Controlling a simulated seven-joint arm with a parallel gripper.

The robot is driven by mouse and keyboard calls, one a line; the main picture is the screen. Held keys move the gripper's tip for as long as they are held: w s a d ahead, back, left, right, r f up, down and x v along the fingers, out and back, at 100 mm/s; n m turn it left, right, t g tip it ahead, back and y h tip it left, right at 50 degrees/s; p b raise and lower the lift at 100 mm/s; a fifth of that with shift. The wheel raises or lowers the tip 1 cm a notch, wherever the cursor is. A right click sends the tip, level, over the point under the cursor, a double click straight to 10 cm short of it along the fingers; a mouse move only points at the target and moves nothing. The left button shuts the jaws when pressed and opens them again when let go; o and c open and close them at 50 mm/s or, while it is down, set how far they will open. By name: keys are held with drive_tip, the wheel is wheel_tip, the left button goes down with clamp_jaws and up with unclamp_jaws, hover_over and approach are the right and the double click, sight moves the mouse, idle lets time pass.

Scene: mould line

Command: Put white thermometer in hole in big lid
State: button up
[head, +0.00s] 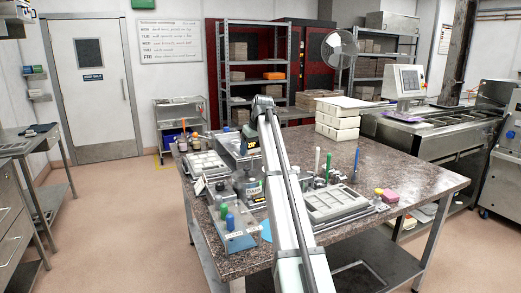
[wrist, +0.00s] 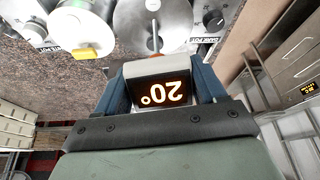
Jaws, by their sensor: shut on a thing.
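The white thermometer (wrist: 160,68) has a pale body and a dark display reading 20°, upside down in the wrist view. My gripper (wrist: 162,85) is shut on it, with a blue finger on each side. In the head view its lit display seems to show beside my arm (head: 253,143). A large round metal lid (wrist: 140,22) lies beyond the thermometer at the top of the wrist view, partly cut off by the frame. The lid is hard to make out in the head view.
The speckled table (head: 420,180) also holds moulds (head: 335,202), bottles and white boxes (head: 338,120). The table's right side has clear room.

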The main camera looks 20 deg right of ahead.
sight(252, 154)
drive_tip(key=shift+f, duration=1.6)
drive_tip(key=shift+f, duration=0.3)
idle(0.4)
drive_tip(key=shift+f, duration=3.6)
drive_tip(key=o, duration=1.1)
drive_tip(key=shift+o, duration=0.2)
drive_tip(key=shift+r, duration=0.1)
drive_tip(key=shift+r, duration=3.45)
